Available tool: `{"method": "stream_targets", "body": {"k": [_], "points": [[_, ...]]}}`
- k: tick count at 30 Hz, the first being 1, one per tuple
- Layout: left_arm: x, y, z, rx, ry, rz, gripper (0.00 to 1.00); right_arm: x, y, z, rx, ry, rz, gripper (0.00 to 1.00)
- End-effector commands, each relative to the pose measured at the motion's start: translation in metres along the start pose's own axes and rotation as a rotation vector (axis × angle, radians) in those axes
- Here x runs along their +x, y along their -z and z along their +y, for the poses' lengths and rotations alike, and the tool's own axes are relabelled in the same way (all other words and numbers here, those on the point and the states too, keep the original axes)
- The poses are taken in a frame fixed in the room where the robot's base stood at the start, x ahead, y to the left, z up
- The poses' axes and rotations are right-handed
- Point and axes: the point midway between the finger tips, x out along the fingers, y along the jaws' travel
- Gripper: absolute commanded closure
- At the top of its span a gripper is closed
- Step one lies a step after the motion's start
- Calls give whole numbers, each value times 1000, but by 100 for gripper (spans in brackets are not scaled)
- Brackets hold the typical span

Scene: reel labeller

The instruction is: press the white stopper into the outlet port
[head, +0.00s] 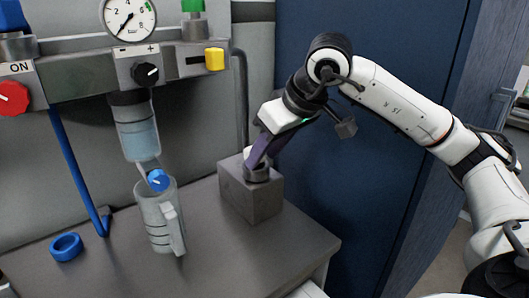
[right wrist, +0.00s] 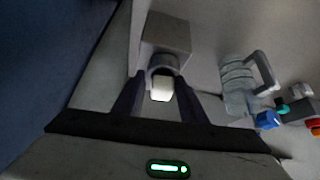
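The white stopper (right wrist: 161,88) shows in the right wrist view, between the two fingers of my right gripper (right wrist: 160,90), with a visible gap on each side. It is partly hidden by the gripper in the head view (head: 249,154). It stands at a round grey collar (right wrist: 163,64) on a grey block (head: 250,197); how deep it sits I cannot tell. My right gripper (head: 257,161) is open and reaches down at a tilt over the block. I cannot identify the outlet port for certain. My left gripper is out of view.
A clear jug (head: 160,218) stands left of the block, beneath a filter bowl (head: 137,130) with a blue knob (head: 157,180). A blue ring (head: 66,247) lies on the grey bench. A gauge (head: 130,17), red knob (head: 12,97) and yellow slider (head: 214,59) are above.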

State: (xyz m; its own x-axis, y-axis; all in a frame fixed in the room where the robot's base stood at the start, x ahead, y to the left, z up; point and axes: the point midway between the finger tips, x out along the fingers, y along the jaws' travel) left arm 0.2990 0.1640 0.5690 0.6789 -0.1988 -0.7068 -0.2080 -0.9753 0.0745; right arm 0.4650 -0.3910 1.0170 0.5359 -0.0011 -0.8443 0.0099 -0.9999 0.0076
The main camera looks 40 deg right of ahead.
Motion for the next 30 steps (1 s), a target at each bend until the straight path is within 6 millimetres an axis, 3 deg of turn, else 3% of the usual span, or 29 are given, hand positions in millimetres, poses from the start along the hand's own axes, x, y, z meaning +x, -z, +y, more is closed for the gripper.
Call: {"method": "stream_targets", "body": {"k": [17,20,30], "points": [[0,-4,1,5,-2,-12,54,6,-6,-9,-14,22,-17,51],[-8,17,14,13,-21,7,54,6,-6,-10,-14,23,-17,51],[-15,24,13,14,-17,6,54,-71,-1,-2,-6,8,0,51]]}}
